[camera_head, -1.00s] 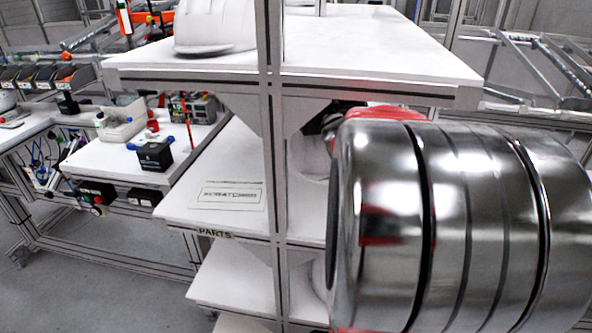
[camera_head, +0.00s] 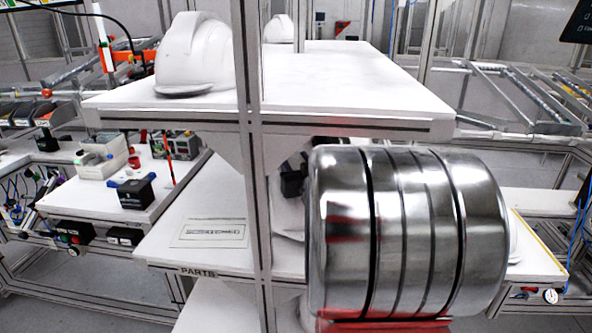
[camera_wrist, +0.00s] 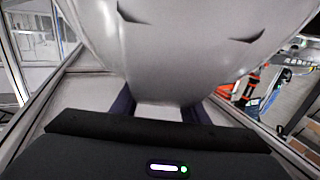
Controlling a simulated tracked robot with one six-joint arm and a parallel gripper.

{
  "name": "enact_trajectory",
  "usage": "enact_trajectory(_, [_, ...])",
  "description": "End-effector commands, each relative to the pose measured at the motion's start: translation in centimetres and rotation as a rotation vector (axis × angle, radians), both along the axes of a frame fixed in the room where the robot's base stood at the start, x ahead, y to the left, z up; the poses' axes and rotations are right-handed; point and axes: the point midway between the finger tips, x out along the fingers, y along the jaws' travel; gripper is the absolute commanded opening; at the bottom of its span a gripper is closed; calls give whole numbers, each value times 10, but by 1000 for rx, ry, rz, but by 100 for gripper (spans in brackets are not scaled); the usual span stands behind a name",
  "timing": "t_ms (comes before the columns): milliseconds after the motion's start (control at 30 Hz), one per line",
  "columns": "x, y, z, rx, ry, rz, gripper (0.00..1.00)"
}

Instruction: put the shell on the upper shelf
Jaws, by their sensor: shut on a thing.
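A white shell (camera_wrist: 175,45) fills the top of the wrist view, very close to the camera. My gripper (camera_wrist: 158,108) is shut on its lower edge, with a dark finger showing on either side. In the head view my metal arm hides most of the gripper and the held shell. The upper shelf (camera_head: 340,85) is a white board with a grey edge. One white shell (camera_head: 194,55) stands at its left, behind the upright post, and another (camera_head: 279,29) stands farther back.
A grey upright post (camera_head: 252,160) crosses in front of the shelves. The middle shelf (camera_head: 160,245) carries a printed label (camera_head: 212,233). The right part of the upper shelf is clear. A side bench with a black box (camera_head: 135,194) stands at left.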

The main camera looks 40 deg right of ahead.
Motion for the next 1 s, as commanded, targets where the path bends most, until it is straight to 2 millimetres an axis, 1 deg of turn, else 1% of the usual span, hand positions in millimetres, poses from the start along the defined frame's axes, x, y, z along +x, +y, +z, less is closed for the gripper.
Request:
enact_trajectory(100, [1,0,-16,2,1,0,0])
enact_trajectory(200, [0,0,-26,1,0,1,0])
enact_trajectory(567, [1,1,-28,-2,-1,1,0])
enact_trajectory(600, [1,1,-30,0,1,1,41])
enact_trajectory(867, [1,1,-30,0,0,2,59])
enact_trajectory(1000, [1,1,-29,0,0,2,59])
